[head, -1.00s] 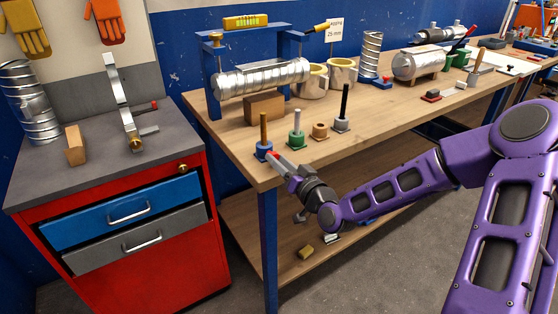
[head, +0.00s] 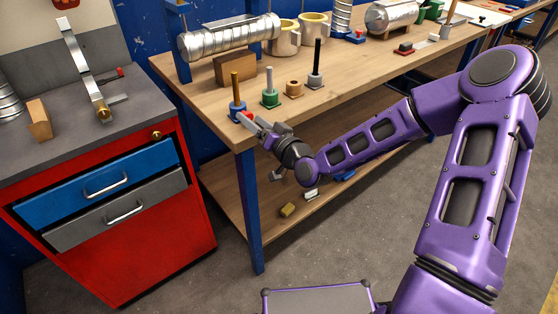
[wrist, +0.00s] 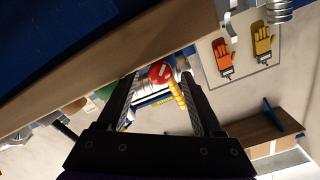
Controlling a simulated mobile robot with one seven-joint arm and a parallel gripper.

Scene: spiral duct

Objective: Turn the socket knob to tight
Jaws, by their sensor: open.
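A red round knob (wrist: 160,72) with a pale bar across its face shows in the wrist view, between the far ends of my fingers. In the head view a small red part (head: 247,115) shows at the fingertips, beside a blue socket base (head: 237,110) with an upright brown pin at the bench's front left corner. My gripper (head: 244,120) is open and reaches this corner from the front right; its fingers also show in the wrist view (wrist: 158,78). I cannot tell whether a finger touches the knob. The knob's setting is not readable.
A green base (head: 270,98) with a grey pin, a brown nut-like block (head: 294,88) and a black pin (head: 317,62) stand to the right on the bench. A wooden block (head: 235,68) lies behind. A red drawer cabinet (head: 150,245) stands to the left.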

